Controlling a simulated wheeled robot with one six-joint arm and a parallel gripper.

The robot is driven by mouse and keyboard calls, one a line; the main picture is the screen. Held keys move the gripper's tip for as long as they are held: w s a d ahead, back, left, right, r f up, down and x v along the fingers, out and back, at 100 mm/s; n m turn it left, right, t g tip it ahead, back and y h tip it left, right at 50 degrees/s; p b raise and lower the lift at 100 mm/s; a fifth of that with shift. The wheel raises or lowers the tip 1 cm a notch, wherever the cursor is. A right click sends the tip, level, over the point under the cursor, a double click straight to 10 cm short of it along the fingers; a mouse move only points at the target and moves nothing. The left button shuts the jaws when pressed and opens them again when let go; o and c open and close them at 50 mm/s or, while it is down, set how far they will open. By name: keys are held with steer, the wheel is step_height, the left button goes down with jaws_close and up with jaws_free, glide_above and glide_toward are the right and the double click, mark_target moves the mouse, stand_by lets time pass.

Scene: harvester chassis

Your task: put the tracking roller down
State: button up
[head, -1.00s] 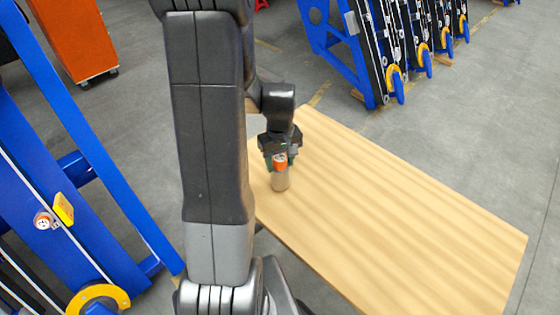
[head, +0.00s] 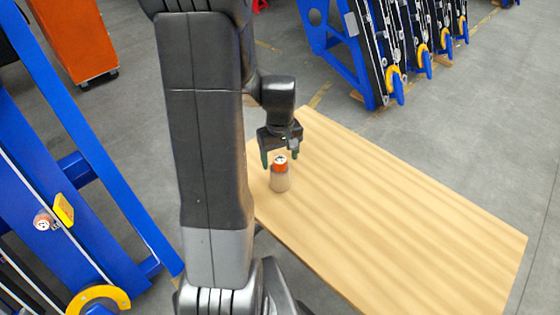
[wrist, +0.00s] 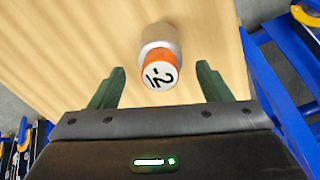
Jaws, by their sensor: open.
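The tracking roller (head: 280,180) stands upright on the wooden table (head: 400,220), near its left end. It has a grey body and an orange band under a white top with black marks. In the wrist view the roller (wrist: 160,52) shows its white marked face, just beyond and between the fingertips. My gripper (head: 281,158) is open and empty above and behind the roller, and its green fingers (wrist: 160,82) are apart on both sides, with no visible contact.
Blue frames stand at the left (head: 75,170) and at the back right (head: 340,50). An orange cabinet (head: 75,40) is at the back left. The table right of the roller is clear. My arm hides part of the table's left edge.

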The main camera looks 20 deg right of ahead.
step_height(320, 180, up, 10)
steer(key=shift+f, duration=0.25)
